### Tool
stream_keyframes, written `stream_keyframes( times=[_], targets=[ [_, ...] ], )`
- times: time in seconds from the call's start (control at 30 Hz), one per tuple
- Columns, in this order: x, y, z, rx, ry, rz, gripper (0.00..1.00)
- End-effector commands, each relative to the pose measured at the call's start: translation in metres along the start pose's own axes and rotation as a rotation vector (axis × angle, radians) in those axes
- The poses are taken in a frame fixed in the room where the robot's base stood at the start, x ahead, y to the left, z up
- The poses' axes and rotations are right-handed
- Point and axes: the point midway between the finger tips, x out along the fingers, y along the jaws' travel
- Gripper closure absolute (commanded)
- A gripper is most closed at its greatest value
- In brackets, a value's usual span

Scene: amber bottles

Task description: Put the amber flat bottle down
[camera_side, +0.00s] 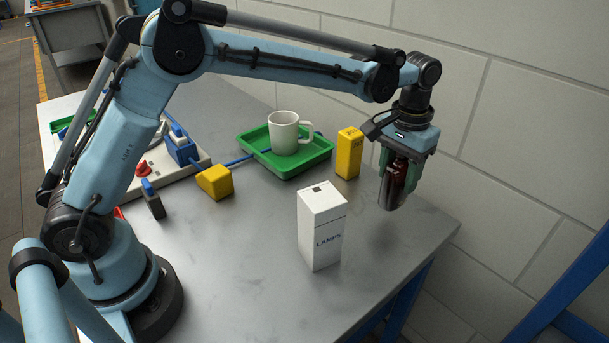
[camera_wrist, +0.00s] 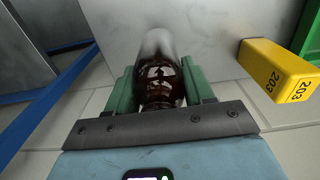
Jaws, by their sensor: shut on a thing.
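The amber bottle (camera_side: 393,184) is dark brown-red with a greyish lower end, and it hangs roughly upright in my gripper (camera_side: 400,176). My gripper is shut on it, with a green finger on each side. In the wrist view the bottle (camera_wrist: 160,82) sits between the two green fingers of my gripper (camera_wrist: 160,88), its far end pointing to the tabletop. The bottle is near the right end of the grey table (camera_side: 260,240). Whether its lower end touches the tabletop I cannot tell.
A yellow block (camera_side: 348,153) stands left of the bottle, and a white LAMPS box (camera_side: 321,228) stands nearer the camera. A green tray (camera_side: 316,153) holds a white mug (camera_side: 284,132). A yellow piece (camera_side: 215,182) lies further left. The table's right edge is close.

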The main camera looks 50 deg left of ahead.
Motion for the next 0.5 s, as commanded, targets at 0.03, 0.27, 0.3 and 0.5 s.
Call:
stream_keyframes(
  times=[0.03, 0.27, 0.3, 0.5],
  targets=[
    [0.002, -0.003, -0.003, -0.001, 0.0, 0.0, 0.82],
    [0.024, -0.004, -0.005, 0.0, 0.0, 0.0, 0.82],
    [0.03, -0.004, -0.005, 0.0, 0.0, 0.0, 0.82],
    [0.044, -0.004, -0.004, 0.0, 0.0, 0.0, 0.82]
  ],
)
